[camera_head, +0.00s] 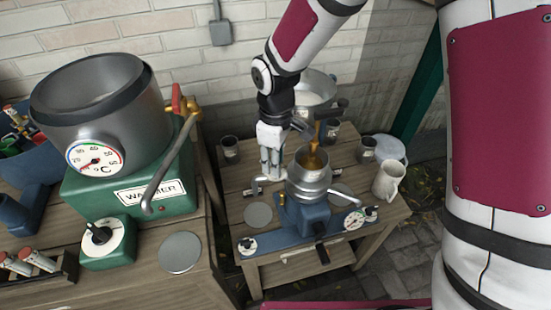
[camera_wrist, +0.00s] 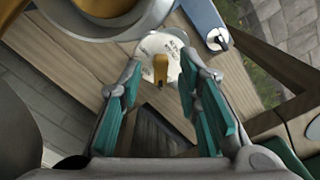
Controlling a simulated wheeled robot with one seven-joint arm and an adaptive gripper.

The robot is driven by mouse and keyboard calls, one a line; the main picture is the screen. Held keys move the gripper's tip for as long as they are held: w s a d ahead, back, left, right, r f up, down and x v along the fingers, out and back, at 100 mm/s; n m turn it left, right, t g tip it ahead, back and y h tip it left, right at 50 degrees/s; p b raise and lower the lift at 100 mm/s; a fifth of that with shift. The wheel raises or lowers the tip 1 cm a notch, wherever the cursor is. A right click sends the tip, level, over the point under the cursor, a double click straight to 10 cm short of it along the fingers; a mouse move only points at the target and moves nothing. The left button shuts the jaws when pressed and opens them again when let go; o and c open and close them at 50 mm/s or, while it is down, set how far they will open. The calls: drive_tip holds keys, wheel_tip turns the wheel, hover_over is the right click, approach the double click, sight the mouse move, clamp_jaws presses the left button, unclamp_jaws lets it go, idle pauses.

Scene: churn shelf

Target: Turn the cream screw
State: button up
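A brass-coloured knob (camera_wrist: 160,70), which looks like the cream screw, stands on a round white plate with dark markings (camera_wrist: 152,45) in the wrist view. My gripper (camera_wrist: 162,80) is open, with its teal-padded fingers on either side of the knob. I see gaps beside the knob; contact is not visible. In the head view my gripper (camera_head: 270,160) points down just left of and behind the metal bowl (camera_head: 309,178) on its blue base (camera_head: 302,212).
A metal pan (camera_head: 318,90) stands behind the bowl. A cream jug (camera_head: 388,180) and several mugs stand at the right and back of the small table. A green warmer (camera_head: 130,190) with a big pot stands on the left bench. A brick wall closes the back.

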wheel_tip(320, 180, up, 12)
idle(0.6)
drive_tip(key=s+d+r+m+t+p, duration=0.2)
drive_tip(key=s+d+r+m, duration=0.4)
drive_tip(key=s+d+r, duration=0.45)
drive_tip(key=s+d+r+m+t+p, duration=0.1)
drive_tip(key=s+d+r+m+t, duration=0.1)
drive_tip(key=s+d+r+m, duration=0.2)
drive_tip(key=s+d+m, duration=0.3)
drive_tip(key=s+d, duration=0.2)
drive_tip(key=s, duration=0.3)
drive_tip(key=shift+s+d+p, duration=0.3)
drive_tip(key=shift+s, duration=0.1)
drive_tip(key=shift+r, duration=0.1)
